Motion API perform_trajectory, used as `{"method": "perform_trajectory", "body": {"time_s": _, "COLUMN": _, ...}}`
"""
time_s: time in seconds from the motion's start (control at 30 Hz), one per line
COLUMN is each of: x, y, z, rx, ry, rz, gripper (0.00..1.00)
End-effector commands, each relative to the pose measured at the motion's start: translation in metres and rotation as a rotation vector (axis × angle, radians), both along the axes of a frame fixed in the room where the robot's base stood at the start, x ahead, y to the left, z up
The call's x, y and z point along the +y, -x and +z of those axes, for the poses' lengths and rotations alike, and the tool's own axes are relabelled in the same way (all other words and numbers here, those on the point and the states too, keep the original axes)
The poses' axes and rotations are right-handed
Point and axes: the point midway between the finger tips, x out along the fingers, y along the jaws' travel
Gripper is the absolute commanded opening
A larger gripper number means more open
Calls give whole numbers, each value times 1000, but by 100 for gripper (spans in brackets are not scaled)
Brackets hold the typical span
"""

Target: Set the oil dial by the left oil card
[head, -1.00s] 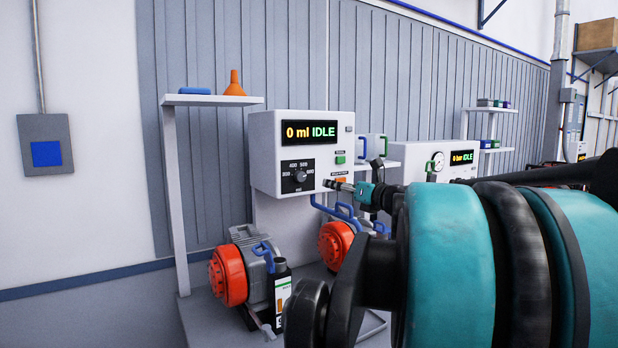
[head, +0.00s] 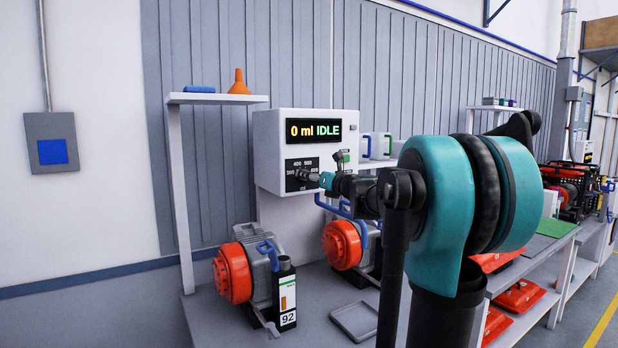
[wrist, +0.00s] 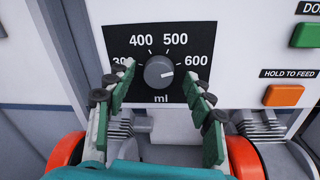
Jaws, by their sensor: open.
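The oil dial (wrist: 158,72) is a dark round knob on a black plate marked 300, 400, 500 and 600 ml. Its light mark points right, towards the 600 side. My gripper (wrist: 160,86) is open, with one green-padded finger on each side of the dial; contact is not visible. In the head view my gripper (head: 310,178) covers much of the dial plate (head: 293,165). The display (head: 314,129) reads "0 ml IDLE". By the left orange-and-grey engine (head: 235,273) stands a black item with a white card (head: 287,297) showing an orange bar and "92".
A green button (wrist: 306,35) and an orange "HOLD TO FEED" button (wrist: 283,95) sit right of the dial. A second orange engine (head: 341,245) stands below the panel. A shelf (head: 217,99) holds an orange funnel (head: 239,82). An empty grey tray (head: 355,319) lies on the bench.

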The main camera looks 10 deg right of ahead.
Motion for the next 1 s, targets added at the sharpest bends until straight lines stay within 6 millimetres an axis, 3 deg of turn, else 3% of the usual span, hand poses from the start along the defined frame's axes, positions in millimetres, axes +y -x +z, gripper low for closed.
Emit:
{"method": "perform_trajectory", "body": {"time_s": 0.4, "x": 4, "y": -8, "z": 0, "rx": 0, "ry": 0, "rz": 0, "gripper": 53}}
{"method": "perform_trajectory", "body": {"time_s": 0.8, "x": 4, "y": -8, "z": 0, "rx": 0, "ry": 0, "rz": 0, "gripper": 5}}
{"method": "perform_trajectory", "body": {"time_s": 1.0, "x": 4, "y": -8, "z": 0, "rx": -4, "ry": 9, "rz": 0, "gripper": 3}}
